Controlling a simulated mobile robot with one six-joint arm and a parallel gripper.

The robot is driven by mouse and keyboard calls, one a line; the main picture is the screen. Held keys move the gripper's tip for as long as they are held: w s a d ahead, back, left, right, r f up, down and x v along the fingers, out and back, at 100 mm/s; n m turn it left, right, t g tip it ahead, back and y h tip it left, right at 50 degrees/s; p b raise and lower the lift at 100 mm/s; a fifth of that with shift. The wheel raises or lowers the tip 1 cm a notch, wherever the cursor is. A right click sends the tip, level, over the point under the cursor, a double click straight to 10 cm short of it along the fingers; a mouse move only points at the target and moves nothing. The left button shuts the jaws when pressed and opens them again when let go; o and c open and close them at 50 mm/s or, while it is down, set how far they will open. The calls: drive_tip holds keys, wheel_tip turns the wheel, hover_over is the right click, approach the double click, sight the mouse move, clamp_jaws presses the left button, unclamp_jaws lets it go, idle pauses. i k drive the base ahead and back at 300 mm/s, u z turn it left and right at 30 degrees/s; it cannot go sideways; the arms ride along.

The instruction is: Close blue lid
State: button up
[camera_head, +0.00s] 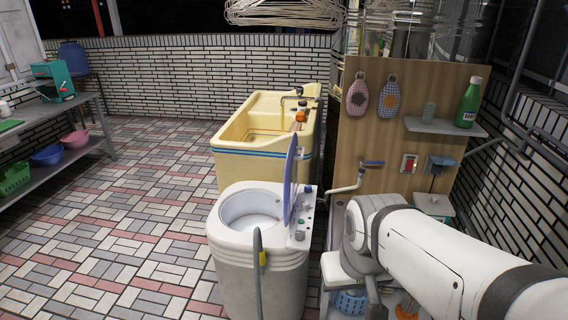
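A blue lid (291,178) stands upright, open, at the right side of a white round-topped washing machine (232,245). The lid is seen nearly edge-on. The machine's round tub opening is uncovered and its inside shows. A control panel with knobs (300,222) lies to the right of the lid. My white arm comes in from the lower right, and its front part is to the right of the machine, apart from the lid. My gripper's fingertips do not show clearly; the arm's end is low, at the bottom edge of the view.
A yellow sink tub (240,163) with a tap stands behind the machine. A wooden panel (385,135) with a shelf and green bottle (468,103) is at the right. Wire hangers (285,12) hang above. A grey hose (257,270) runs down the machine's front. The tiled floor (120,220) at left is clear.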

sight(291, 166)
drive_tip(key=u, duration=0.05)
drive_tip(key=i, duration=1)
drive_tip(key=z, duration=0.05)
